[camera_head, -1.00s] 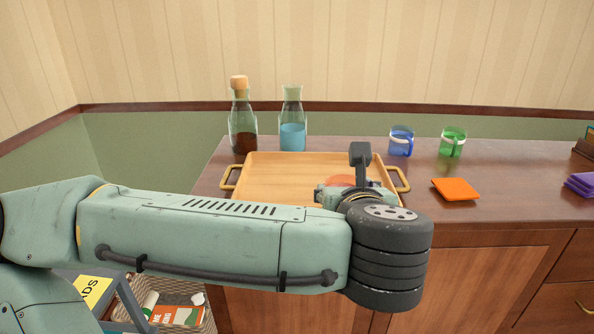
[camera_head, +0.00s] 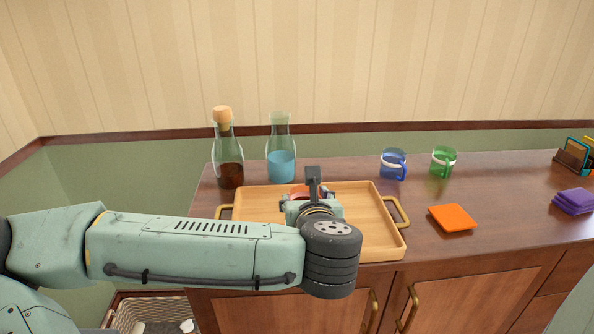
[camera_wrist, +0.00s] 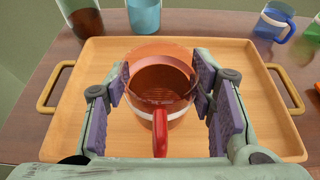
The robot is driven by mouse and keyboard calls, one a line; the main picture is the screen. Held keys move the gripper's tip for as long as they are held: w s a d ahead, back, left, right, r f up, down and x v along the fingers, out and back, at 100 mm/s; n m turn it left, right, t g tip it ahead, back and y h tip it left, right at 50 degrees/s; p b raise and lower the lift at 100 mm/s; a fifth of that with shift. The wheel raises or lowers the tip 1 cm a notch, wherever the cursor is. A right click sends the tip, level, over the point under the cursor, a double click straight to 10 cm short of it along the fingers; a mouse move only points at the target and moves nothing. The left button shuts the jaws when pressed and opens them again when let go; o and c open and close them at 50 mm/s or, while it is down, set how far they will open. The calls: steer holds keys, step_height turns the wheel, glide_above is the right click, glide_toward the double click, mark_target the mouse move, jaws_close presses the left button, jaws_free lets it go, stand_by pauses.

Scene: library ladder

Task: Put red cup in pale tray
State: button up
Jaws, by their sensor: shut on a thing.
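The red cup (camera_wrist: 160,82) is upright between the purple pads of my gripper (camera_wrist: 162,100) in the wrist view, with its red handle toward me. My gripper is shut on the cup, with a pad on each side. In the head view my gripper (camera_head: 312,205) is over the pale wooden tray (camera_head: 365,225), and only a bit of the red cup (camera_head: 304,190) shows behind it. The tray has a brass handle at each end. The cup is within the tray's outline; I cannot tell whether its base touches the tray floor.
A bottle with a cork top (camera_head: 228,165) and a carafe of blue liquid (camera_head: 281,160) stand behind the tray. A blue cup (camera_head: 393,165), a green cup (camera_head: 443,161), an orange square (camera_head: 452,218) and purple cloths (camera_head: 573,201) are to the right. The tray's right part is bare.

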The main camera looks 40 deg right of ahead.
steer(key=shift+w+d+r+p, duration=0.1)
steer(key=shift+r+p, duration=0.35)
steer(key=shift+p, duration=0.35)
steer(key=shift+a+f+p+x, duration=0.15)
steer(key=shift+p+x, duration=0.75)
steer(key=shift+x, duration=1.1)
steer(key=shift+a+f+p+x, duration=0.15)
steer(key=shift+p+x, duration=0.75)
steer(key=shift+x, duration=1.1)
steer(key=shift+a+f+p+x, duration=0.2)
steer(key=shift+p+x, duration=0.7)
steer(key=shift+x, duration=1.1)
steer(key=shift+f, duration=0.15)
steer(key=o, duration=1.3)
